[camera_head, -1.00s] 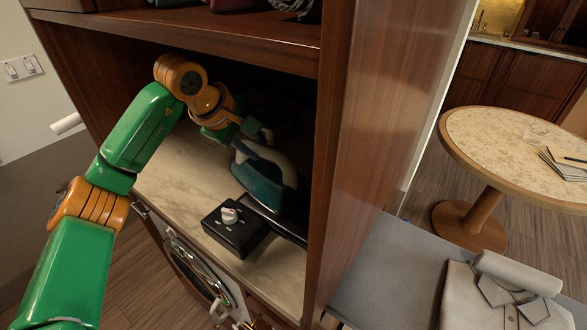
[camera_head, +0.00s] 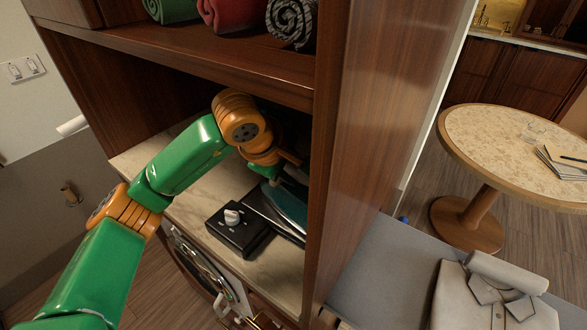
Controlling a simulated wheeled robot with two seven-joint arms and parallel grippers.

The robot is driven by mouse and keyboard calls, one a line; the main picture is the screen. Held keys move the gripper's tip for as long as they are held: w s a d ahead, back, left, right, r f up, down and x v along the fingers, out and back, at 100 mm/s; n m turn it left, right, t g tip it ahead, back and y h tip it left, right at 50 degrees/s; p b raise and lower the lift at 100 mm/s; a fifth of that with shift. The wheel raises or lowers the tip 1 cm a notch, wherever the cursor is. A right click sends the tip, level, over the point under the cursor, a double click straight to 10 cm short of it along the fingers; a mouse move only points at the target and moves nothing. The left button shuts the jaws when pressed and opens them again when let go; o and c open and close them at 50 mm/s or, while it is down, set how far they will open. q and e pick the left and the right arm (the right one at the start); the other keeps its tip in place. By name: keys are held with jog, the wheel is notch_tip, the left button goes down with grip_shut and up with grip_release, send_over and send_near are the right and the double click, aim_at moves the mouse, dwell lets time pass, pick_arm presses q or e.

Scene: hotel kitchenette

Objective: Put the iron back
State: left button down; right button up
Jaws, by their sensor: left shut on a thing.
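My left gripper (camera_head: 287,171) is inside the cabinet niche, shut on the iron (camera_head: 289,204). The iron is teal and sits low over the dark plate (camera_head: 272,216) of a black stand at the right side of the niche. My wrist and the cabinet's upright panel hide part of the iron and its handle. I cannot tell whether its sole touches the plate. The black stand's box (camera_head: 238,233) has a white knob and sits on the pale stone counter. My right gripper is not in view.
The upright wooden panel (camera_head: 340,150) stands close to the right of the iron. A shelf with rolled towels (camera_head: 222,12) is above. A folded shirt (camera_head: 490,296) lies on a grey surface at lower right. Bare counter (camera_head: 185,207) is left of the stand.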

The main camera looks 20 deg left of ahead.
pick_arm(q)
jog(key=shift+a+f, duration=0.1)
jog(key=shift+f, duration=0.25)
jog(key=shift+f, duration=0.1)
jog(key=c, duration=0.6)
grip_release()
jog(key=shift+s, duration=0.1)
